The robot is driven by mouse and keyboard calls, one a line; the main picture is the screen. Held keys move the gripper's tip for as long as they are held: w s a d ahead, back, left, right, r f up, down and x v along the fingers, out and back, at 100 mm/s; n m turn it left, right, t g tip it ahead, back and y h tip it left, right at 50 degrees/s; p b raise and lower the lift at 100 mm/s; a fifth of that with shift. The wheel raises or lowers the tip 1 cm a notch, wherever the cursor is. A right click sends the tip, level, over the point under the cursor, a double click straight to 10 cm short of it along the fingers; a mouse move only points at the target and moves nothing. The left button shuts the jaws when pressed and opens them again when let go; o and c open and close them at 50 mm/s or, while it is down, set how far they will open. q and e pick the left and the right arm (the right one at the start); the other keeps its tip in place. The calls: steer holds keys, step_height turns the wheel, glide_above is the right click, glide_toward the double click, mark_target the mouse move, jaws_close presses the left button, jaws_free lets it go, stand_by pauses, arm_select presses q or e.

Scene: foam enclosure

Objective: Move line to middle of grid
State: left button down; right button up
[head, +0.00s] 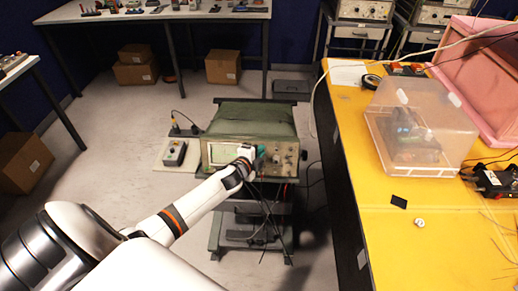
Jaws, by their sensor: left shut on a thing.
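An oscilloscope (285,156) with a green cover (252,118) stands on a cart in the middle of the head view. Its pale screen with the grid (224,152) is on the left of the front panel. The line on the grid is too small to make out. My left arm reaches in from the lower left, and my left gripper (255,157) is at the front panel just right of the screen. It is shut on what seems to be a knob there; the fingers hide the knob. My right gripper is not in view.
A small box with a knob (174,152) sits on a side shelf left of the oscilloscope. Dark cables hang below the panel in front of the cart (232,232). A yellow table (390,240) with a clear plastic bin (415,125) stands at right.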

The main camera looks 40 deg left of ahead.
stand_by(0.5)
arm_select(q)
steer(key=c, duration=1.5)
jaws_free()
steer(key=shift+o, duration=0.2)
steer(key=v, duration=1.2)
steer(key=shift+b, duration=0.45)
steer(key=shift+r, duration=0.1)
